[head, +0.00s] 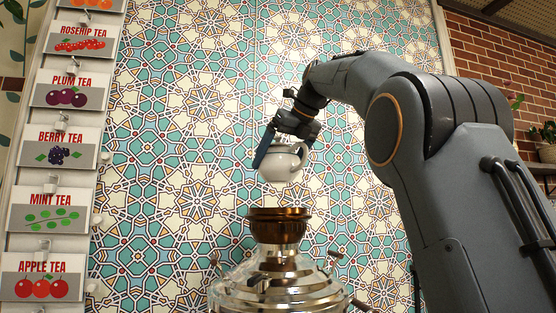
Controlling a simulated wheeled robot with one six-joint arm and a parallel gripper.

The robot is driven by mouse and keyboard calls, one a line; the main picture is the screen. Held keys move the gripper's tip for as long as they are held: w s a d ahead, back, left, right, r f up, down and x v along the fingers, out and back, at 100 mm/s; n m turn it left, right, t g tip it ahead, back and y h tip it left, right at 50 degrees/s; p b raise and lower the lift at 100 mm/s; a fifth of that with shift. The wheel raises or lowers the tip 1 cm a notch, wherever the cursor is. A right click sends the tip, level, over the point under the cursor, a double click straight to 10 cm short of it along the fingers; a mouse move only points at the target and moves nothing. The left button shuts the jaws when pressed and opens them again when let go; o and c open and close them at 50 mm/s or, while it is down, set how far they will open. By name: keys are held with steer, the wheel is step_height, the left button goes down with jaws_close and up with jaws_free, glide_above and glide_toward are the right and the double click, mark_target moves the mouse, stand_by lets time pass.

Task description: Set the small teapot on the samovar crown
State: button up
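The small white teapot (281,165) hangs in the air in the head view, with its handle toward the right. My gripper (275,146) is at the teapot's top and appears shut on it; the exact finger contact is partly hidden. The samovar (283,283) is a shiny metal body at the bottom of the picture, its lower part cut off. Its dark brown crown (278,226) stands on top. The teapot appears above the crown, with a visible gap between them. The teapot looks roughly upright.
A tiled wall (190,120) fills the background. Tea signs hang at the left, such as the berry tea sign (61,147). A shelf with a plant (548,135) is at the right by a brick wall. The space around the crown looks clear.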

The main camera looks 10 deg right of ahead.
mark_target(291, 160)
steer(key=f, duration=0.2)
steer(key=shift+a+f, duration=0.2)
steer(key=shift+f, duration=1.55)
steer(key=shift+f+b, duration=0.35)
steer(key=shift+f, duration=0.25)
steer(key=o, duration=1.3)
steer(key=shift+f, duration=0.1)
steer(key=b+v, duration=0.1)
steer(key=v, duration=0.6)
steer(key=shift+s+r+b, duration=0.25)
steer(key=shift+s+b, duration=0.05)
steer(key=shift+b, duration=0.1)
steer(key=shift+s+r, duration=0.1)
